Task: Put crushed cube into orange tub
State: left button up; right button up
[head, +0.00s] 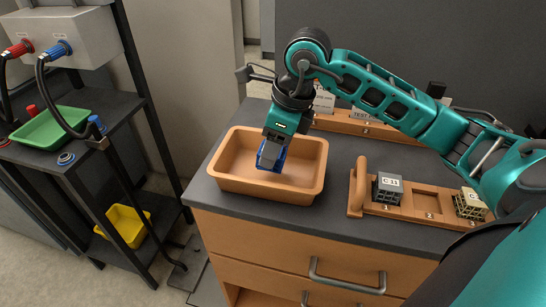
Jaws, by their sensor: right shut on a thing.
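The orange tub (227,182) stands on the dark top of the wooden cabinet, near its left end. My right gripper (270,158) points down inside the tub's outline. It is shut on a blue cube (264,160), which is partly hidden by the fingers. I cannot tell whether the cube touches the tub floor, and its crushed shape is hard to make out. My left gripper is not in view.
A wooden holder (415,213) to the right of the tub carries a grey cube marked C 11 (387,188) and a pale lattice cube (469,204), with an empty slot between. At left, a rack holds a green tray (50,128) and a yellow bin (124,226).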

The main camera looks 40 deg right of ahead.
jog(key=shift+f, duration=1.55)
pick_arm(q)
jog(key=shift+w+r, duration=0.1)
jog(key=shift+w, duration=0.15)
pick_arm(e)
jog(key=o, duration=0.6)
jog(key=shift+f+b, duration=0.15)
jog(key=shift+b, duration=0.2)
jog(key=shift+c, duration=0.2)
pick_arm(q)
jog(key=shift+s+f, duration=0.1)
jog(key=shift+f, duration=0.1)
pick_arm(e)
jog(key=o, duration=0.5)
jog(key=shift+c, duration=0.2)
jog(key=shift+r+p, duration=0.3)
pick_arm(q)
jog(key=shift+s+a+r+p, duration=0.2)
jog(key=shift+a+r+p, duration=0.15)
jog(key=shift+p, duration=0.2)
pick_arm(e)
jog(key=v, duration=1.1)
jog(key=shift+r, duration=0.4)
